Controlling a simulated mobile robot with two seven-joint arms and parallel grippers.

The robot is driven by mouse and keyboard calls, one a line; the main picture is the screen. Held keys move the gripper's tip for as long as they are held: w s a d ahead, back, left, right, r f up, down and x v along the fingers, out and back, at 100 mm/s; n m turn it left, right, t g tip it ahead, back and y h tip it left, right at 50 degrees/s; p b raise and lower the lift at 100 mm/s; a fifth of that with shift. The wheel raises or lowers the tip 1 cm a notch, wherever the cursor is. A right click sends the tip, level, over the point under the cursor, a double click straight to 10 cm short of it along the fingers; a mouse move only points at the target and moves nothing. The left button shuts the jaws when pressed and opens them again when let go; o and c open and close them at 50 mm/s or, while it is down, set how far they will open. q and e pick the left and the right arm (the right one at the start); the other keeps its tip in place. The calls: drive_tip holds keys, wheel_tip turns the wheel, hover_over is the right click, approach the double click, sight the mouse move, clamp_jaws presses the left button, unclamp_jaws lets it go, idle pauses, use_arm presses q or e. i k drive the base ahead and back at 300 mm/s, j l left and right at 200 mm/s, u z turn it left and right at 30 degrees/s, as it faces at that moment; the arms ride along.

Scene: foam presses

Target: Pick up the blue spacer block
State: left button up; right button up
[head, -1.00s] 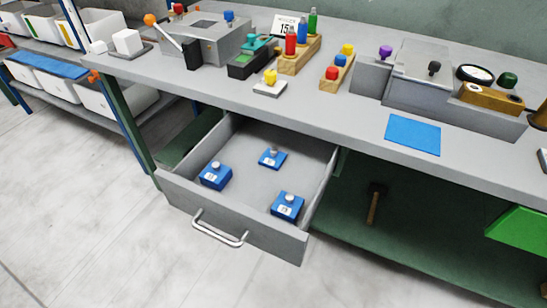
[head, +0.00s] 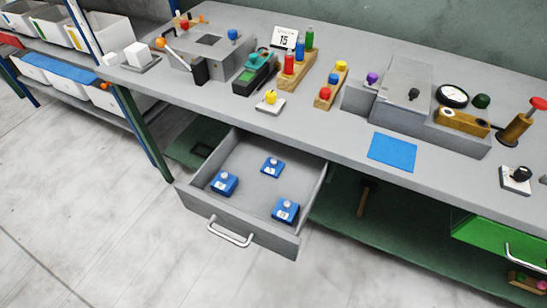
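An open grey drawer (head: 250,233) under the workbench holds three blue blocks with silver knobs and small white labels. One blue block (head: 223,184) sits at the left of the drawer. Another blue block (head: 271,168) sits toward the back. The third blue block (head: 285,212) sits at the front right. The label markings are too small to read, so I cannot tell which one is the spacer block. Neither of my grippers shows in the head view.
The grey workbench (head: 340,148) carries a calendar card (head: 284,38), a blue mat (head: 392,152), a grey press (head: 407,90) and racks of coloured pegs. A green drawer (head: 490,238) is at the lower right. The floor (head: 90,225) before the open drawer is clear.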

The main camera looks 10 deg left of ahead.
sight(272, 166)
drive_tip(key=i+l+u, duration=0.1)
drive_tip(key=l+u, duration=0.3)
drive_tip(key=i+l+u, duration=0.1)
drive_tip(key=l+u, duration=0.25)
drive_tip(key=l, duration=0.15)
drive_tip(key=l+u, duration=0.4)
